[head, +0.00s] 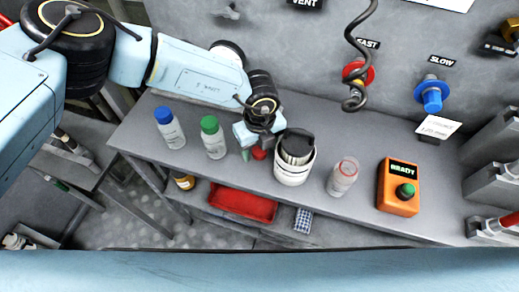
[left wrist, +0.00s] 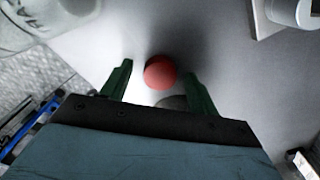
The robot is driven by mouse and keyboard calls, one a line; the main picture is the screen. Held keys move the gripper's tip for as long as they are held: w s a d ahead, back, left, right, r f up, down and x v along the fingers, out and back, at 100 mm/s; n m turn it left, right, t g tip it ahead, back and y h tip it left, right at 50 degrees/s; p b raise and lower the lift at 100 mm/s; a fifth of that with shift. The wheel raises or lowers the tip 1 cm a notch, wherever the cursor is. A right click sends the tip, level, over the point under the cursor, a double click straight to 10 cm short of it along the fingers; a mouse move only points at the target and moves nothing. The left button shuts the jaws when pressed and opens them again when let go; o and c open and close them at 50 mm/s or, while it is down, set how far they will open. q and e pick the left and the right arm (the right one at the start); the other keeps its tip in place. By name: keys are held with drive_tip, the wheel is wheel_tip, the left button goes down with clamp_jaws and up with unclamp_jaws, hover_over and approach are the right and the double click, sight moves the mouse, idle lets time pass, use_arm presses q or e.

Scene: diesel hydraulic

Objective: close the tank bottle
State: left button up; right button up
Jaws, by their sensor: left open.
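A clear bottle (head: 342,178) with a reddish rim stands on the grey bench; its top looks uncapped, though it is small in view. A round red cap (head: 259,152) lies on the bench left of the white canister. It also shows in the left wrist view (left wrist: 160,72), between the green fingertips. My left gripper (head: 256,149) is open, pointing down over the red cap, with one finger on each side. I cannot tell whether the fingers touch it. My right gripper is not in view.
A white canister (head: 293,170) with a dark top stands close right of my gripper. A green-capped bottle (head: 213,141) and a blue-capped bottle (head: 170,130) stand to the left. An orange box (head: 397,196) stands right. A red tray (head: 242,204) sits below.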

sight(260, 151)
use_arm(q)
drive_tip(key=c, duration=1)
drive_tip(key=shift+c, duration=0.2)
wheel_tip(260, 151, up, 10)
